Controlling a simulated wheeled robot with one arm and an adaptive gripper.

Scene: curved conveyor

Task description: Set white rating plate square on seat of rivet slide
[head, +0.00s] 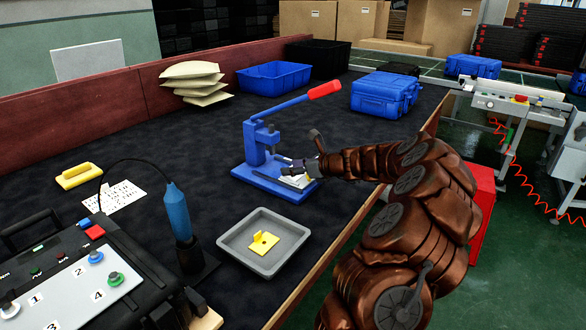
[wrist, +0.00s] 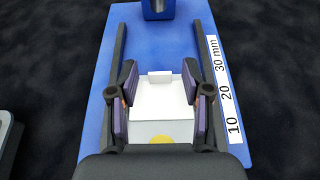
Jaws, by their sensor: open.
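The rivet slide is a blue hand press (head: 262,150) with a red lever, on the dark table in the head view. Its blue base (wrist: 205,148) fills the wrist view, with a black rail along each side. The white plate (wrist: 162,104), with a small raised tab at its far edge, lies between the rails and looks roughly square to them. My gripper (wrist: 161,88) is open, with one purple-padded finger on each side of the plate. Small gaps seem to show beside it. A yellow spot (wrist: 163,139) shows at its near edge, partly hidden by my gripper, which also hides the seat.
A ruler strip (wrist: 226,92) runs along the base's right side. In the head view, a grey tray (head: 233,248) holding a yellow tabbed plate (head: 263,243) stands in front. A blue-handled tool (head: 178,212) stands left of it. Blue bins (head: 273,77) and cases (head: 383,93) stand behind.

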